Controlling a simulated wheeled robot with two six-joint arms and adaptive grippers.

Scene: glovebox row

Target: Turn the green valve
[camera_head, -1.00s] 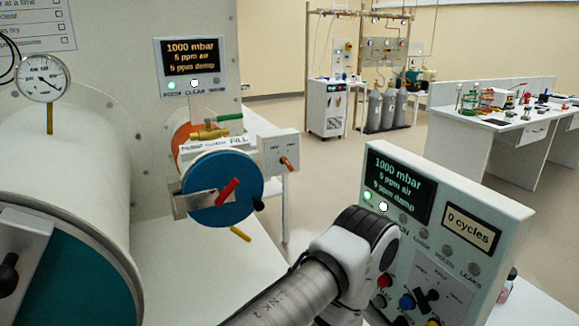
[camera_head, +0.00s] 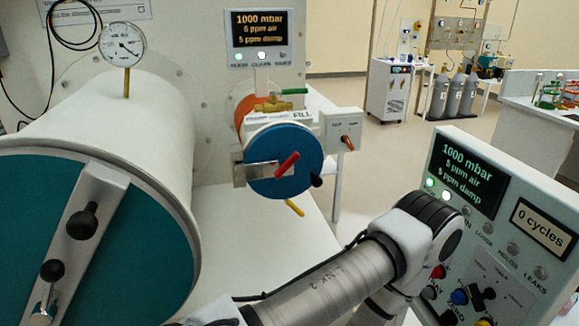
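The green valve is a small brass valve (camera_head: 273,106) with a green lever handle (camera_head: 290,92). It sits above the "FILL" label, over the small blue round door (camera_head: 284,160). The handle points to the right and looks roughly level. One of my arms crosses the lower middle of the view, in front of the control panel, and its gripper is out of the picture. My other arm does not show. No gripper is near the valve in this view.
A large white cylinder with a teal door (camera_head: 120,240) fills the left. A dial gauge (camera_head: 122,44) stands on it. A control panel (camera_head: 500,215) reading 1000 mbar is at the right. A small switch box (camera_head: 342,130) is beside the blue door. Open floor lies behind.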

